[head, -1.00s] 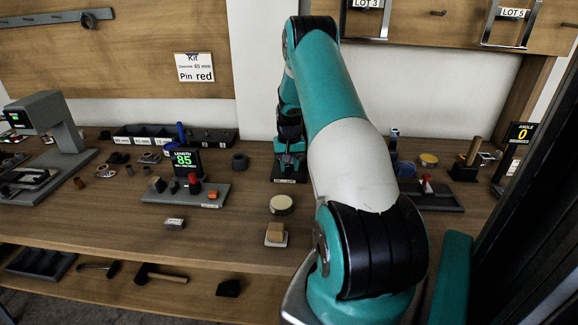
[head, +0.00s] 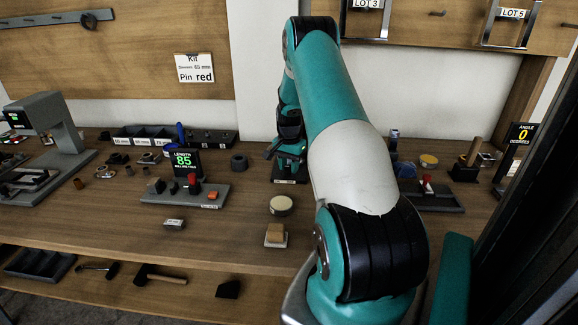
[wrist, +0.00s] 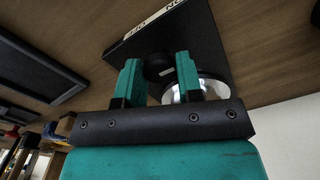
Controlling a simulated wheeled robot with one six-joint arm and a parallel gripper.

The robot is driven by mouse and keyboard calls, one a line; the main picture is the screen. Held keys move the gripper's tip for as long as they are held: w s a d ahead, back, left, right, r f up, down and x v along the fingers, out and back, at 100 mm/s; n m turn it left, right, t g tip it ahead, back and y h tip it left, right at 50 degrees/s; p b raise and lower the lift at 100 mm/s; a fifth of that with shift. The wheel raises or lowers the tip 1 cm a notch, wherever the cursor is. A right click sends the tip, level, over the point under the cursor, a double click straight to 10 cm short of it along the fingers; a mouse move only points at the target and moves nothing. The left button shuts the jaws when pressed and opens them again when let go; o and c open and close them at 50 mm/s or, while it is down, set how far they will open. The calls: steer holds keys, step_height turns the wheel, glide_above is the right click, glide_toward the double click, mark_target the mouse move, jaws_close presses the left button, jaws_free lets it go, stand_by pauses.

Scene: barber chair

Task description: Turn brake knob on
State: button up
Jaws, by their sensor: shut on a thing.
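The brake knob (wrist: 158,67) is a dark round piece in the wrist view. It sits between the two teal fingers of my gripper (wrist: 159,80), which is shut on it. A pale, shiny round part (wrist: 208,87) shows behind the right finger, partly hidden. The knob's black base plate (wrist: 205,40) has a white label strip (wrist: 150,20) reading OFF and ON, upside down. In the head view, my gripper (head: 288,158) is over the small black base (head: 284,181) at the back of the bench. The knob itself is hidden there, and its exact angle cannot be told.
The wooden bench (head: 240,225) carries a length display (head: 183,160) and a fixture left of the gripper. A dark ring (head: 239,161) stands close on the left. A round tin (head: 281,205) is in front. More fixtures stand at the right, partly behind my arm.

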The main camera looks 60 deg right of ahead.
mark_target(289, 167)
steer(key=shift+r, duration=0.1)
stand_by(0.3)
steer(key=o, duration=0.9)
step_height(289, 167, up, 17)
steer(key=shift+r+b, duration=0.2)
steer(key=shift+b, duration=0.5)
